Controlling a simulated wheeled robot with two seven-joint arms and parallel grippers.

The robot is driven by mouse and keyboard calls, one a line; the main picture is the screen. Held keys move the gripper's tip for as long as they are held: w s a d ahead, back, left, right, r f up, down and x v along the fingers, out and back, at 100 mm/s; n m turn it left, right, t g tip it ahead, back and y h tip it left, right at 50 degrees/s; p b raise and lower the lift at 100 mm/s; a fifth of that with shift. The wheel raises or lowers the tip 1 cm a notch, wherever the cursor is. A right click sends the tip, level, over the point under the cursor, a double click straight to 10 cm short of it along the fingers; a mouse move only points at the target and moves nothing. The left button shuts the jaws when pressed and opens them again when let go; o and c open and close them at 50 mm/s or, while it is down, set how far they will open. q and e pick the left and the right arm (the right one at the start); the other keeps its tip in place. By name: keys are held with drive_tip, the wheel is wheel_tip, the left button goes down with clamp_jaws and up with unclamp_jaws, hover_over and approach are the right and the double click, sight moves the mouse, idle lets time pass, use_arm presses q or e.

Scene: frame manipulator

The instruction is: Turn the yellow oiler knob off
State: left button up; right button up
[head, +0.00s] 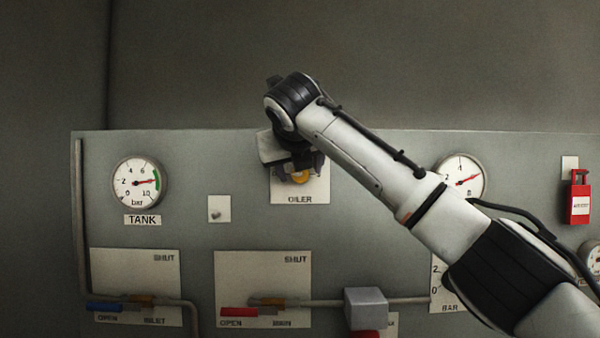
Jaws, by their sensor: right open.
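The yellow oiler knob (301,177) shows in the head view on a pale plate labelled OILER (314,191). It is partly hidden by my right gripper (301,172), which is directly in front of it with its fingers around the knob's place. The jaws are open; whether a finger touches the knob cannot be seen. The knob's pointer and any markings above it are hidden behind my wrist. My left gripper is not in view.
The grey panel (190,240) carries a TANK gauge (138,182), a blue inlet lever (105,307), a red main lever (240,312) and a grey box (366,307). A red padlock-like tag (580,200) hangs at right. My right arm covers part of another gauge (462,178).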

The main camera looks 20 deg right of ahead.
drive_tip(key=b+v, duration=0.2)
drive_tip(key=v, duration=0.7)
drive_tip(key=shift+s, duration=0.15)
drive_tip(key=shift+a, duration=0.1)
